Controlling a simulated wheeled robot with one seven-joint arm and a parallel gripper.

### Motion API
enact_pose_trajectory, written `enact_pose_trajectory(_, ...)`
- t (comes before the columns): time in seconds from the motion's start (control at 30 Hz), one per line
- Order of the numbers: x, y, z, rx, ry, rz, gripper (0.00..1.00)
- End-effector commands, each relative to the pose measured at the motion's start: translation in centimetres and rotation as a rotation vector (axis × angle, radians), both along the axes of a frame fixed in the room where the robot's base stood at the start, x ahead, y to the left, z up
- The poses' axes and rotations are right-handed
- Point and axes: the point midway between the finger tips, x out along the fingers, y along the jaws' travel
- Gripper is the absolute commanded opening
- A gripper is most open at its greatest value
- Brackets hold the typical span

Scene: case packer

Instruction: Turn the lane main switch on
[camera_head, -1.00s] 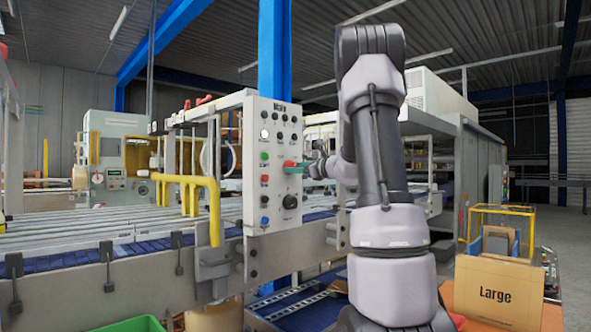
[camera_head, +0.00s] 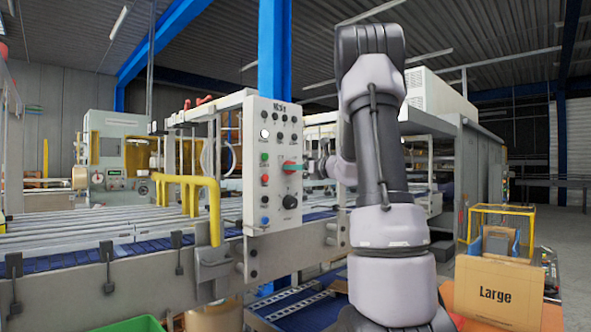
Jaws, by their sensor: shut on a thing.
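The white control panel (camera_head: 263,200) stands left of my arm, with rows of black knobs and green, red and blue buttons on its face.
A roller conveyor (camera_head: 90,230) runs left of the panel, with a yellow rail (camera_head: 213,205) close by. A cardboard box marked Large (camera_head: 494,294) stands at the lower right. A green bin (camera_head: 135,325) is at the bottom left.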

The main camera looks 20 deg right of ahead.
Motion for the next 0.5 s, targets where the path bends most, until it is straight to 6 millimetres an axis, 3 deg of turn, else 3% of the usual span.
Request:
enact_pose_trajectory(0.17, -0.02, -0.04, -0.12, 0.000, 0.002, -0.001, 0.00)
enact_pose_trajectory(0.2, -0.02, -0.04, -0.11, 0.000, 0.002, -0.001, 0.65)
enact_pose_trajectory(0.27, -0.02, -0.04, -0.10, 0.001, 0.001, -0.001, 0.84)
enact_pose_trajectory(0.5, -0.01, -0.01, -0.04, 0.000, 0.000, 0.000, 0.84)
